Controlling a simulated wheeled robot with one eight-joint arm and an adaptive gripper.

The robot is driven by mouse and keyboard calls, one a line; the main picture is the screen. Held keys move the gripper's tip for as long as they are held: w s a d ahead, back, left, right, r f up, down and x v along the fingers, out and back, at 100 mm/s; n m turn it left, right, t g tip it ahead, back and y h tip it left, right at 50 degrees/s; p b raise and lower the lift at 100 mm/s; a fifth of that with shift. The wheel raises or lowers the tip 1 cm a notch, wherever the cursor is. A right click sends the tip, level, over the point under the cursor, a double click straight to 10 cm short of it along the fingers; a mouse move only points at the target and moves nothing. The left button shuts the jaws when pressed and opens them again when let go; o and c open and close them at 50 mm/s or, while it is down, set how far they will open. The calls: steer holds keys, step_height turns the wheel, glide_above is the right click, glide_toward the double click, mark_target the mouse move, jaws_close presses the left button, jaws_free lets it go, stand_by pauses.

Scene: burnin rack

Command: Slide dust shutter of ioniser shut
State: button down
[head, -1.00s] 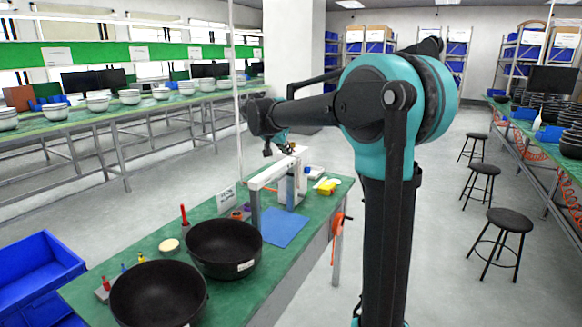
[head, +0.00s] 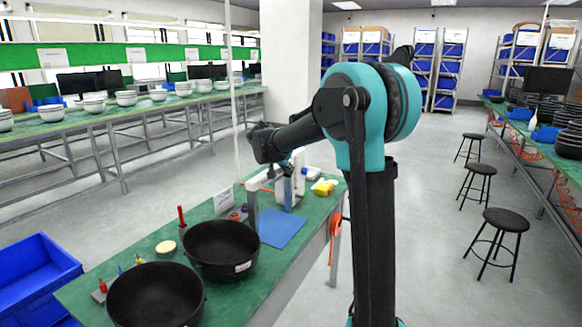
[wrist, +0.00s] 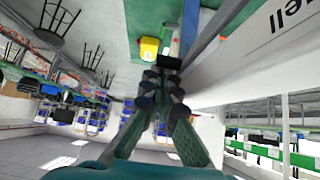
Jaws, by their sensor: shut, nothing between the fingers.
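A pale overhead bar on grey and white uprights, which looks like the ioniser (head: 252,202), stands over a blue mat on the green bench. My arm hides much of its top. In the wrist view a long white face with dark lettering (wrist: 255,62) runs close along the right of my gripper. I cannot make out the dust shutter or how far it is open. My gripper (wrist: 168,64) is shut and empty. In the head view it (head: 291,172) is small, at the bar's right part; I cannot tell whether it touches.
The blue mat (head: 282,228) lies under the bar. Two black bowls (head: 222,250) (head: 155,296) stand at the bench's near left. A yellow object (head: 323,187) lies right of the white upright. An orange fitting (head: 335,222) hangs at the bench's right edge. Floor on the right is clear before the stools.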

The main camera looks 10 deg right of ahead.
stand_by(0.3)
steer(key=s+a, duration=0.4)
steer(key=s, duration=0.2)
steer(key=shift+s+a, duration=0.15)
steer(key=shift+a, duration=0.1)
steer(key=shift+f, duration=0.1)
steer(key=w+d+r, duration=0.2)
steer(key=w, duration=0.1)
steer(key=v, duration=0.9)
steer(key=shift+s, duration=0.25)
